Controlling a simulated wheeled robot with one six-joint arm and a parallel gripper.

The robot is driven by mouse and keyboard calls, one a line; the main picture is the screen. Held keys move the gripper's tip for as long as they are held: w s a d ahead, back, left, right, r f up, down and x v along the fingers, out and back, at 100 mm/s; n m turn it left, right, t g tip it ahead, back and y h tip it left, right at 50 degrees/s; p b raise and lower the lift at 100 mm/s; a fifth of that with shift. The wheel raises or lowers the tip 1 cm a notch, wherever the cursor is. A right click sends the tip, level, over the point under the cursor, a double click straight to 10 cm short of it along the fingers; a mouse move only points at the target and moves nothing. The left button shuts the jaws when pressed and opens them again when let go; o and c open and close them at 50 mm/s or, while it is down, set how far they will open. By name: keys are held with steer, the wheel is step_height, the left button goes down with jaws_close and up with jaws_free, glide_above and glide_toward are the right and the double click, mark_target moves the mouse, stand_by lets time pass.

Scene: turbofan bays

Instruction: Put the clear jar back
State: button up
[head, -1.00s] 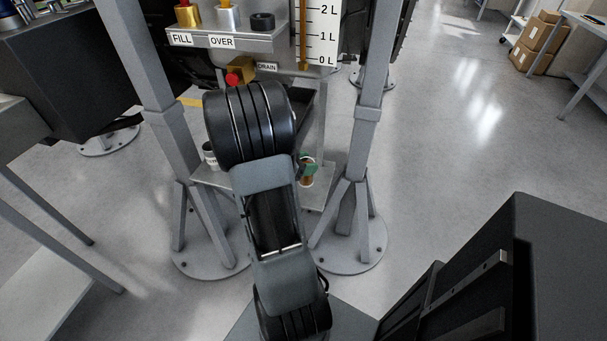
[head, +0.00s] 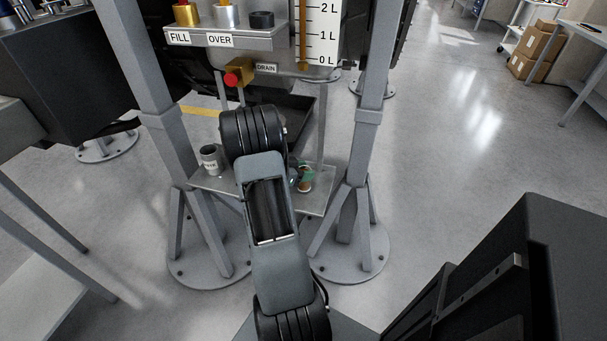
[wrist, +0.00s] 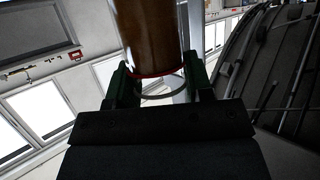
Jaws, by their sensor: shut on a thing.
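The clear jar (wrist: 150,35) holds brown liquid and stands between the green fingers of my gripper (wrist: 160,85) in the wrist view. The fingers are shut on it from both sides. In the head view my gripper (head: 300,178) is partly hidden behind my arm, low by the small grey shelf (head: 318,203) between the stand legs. A bit of the jar (head: 305,185) shows there, over the right part of the shelf. I cannot tell whether its base touches the shelf.
A grey labelled cup (head: 210,160) stands on the shelf's left end. A dark tray (head: 290,118) lies behind. Stand posts (head: 368,120) rise at both sides. Above are the red-knobbed drain valve (head: 236,77) and a ledge with caps (head: 225,38). Open floor lies to the right.

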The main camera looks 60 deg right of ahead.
steer(key=shift+f, duration=0.4)
steer(key=o, duration=1.1)
steer(key=shift+c, duration=0.2)
